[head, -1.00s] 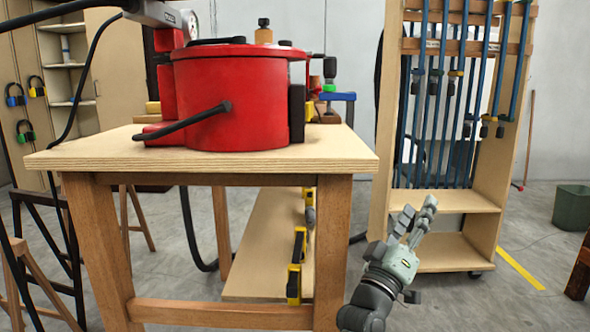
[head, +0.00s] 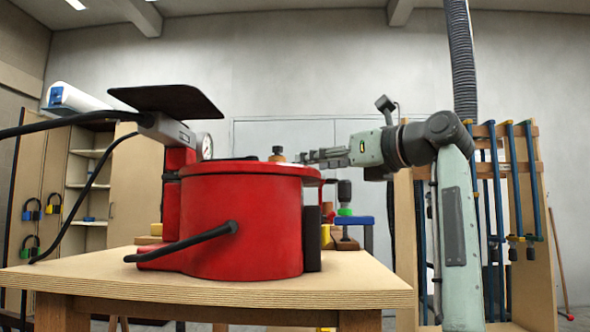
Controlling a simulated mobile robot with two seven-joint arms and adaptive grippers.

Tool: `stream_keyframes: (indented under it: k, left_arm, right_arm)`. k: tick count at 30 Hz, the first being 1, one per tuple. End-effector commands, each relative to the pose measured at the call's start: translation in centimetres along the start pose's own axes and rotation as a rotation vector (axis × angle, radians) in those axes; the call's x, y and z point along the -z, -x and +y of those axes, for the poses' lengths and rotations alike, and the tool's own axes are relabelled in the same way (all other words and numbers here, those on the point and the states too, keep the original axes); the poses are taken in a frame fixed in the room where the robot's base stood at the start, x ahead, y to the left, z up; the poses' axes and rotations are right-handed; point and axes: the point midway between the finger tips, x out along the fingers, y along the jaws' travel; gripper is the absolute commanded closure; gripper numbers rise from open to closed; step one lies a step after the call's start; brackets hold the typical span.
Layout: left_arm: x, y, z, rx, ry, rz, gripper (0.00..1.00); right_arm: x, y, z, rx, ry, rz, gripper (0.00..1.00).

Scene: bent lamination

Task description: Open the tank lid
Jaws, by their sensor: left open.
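The red tank (head: 245,225) stands on the wooden table, its lid (head: 250,169) seen nearly edge-on and looking shut. A black bar handle (head: 185,243) sticks out from the tank's front left. A black plate and a grey head with a round gauge (head: 206,146) rise at its left. My left gripper (head: 303,157) is raised just above the lid's right side, fingers pointing left. It is open and appears empty. I cannot tell whether it touches the lid or is behind it. My right gripper is not in view.
The table top (head: 345,288) is bare in front of the tank. A green-and-black fitting (head: 344,198) and a blue item (head: 352,220) are right of the tank. A clamp rack (head: 530,210) stands behind my arm. A cable runs left from the gauge head.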

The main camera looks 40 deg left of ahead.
Motion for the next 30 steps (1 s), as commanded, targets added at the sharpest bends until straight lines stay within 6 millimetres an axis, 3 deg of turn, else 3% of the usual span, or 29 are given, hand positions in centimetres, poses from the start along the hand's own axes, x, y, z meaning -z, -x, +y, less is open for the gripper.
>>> stream_keyframes:
  k: [9,21,30]
  left_arm:
    - [-0.1,-4.9,0.2,-0.005,0.0,-0.004,0.56]
    - [-0.1,-5.8,0.1,-0.002,0.0,-0.004,0.56]
    - [-0.1,-5.7,0.1,-0.002,-0.001,-0.004,0.93]
  right_arm:
    - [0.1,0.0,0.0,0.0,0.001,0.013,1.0]
    - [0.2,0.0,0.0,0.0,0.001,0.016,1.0]
    - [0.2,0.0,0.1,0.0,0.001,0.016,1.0]
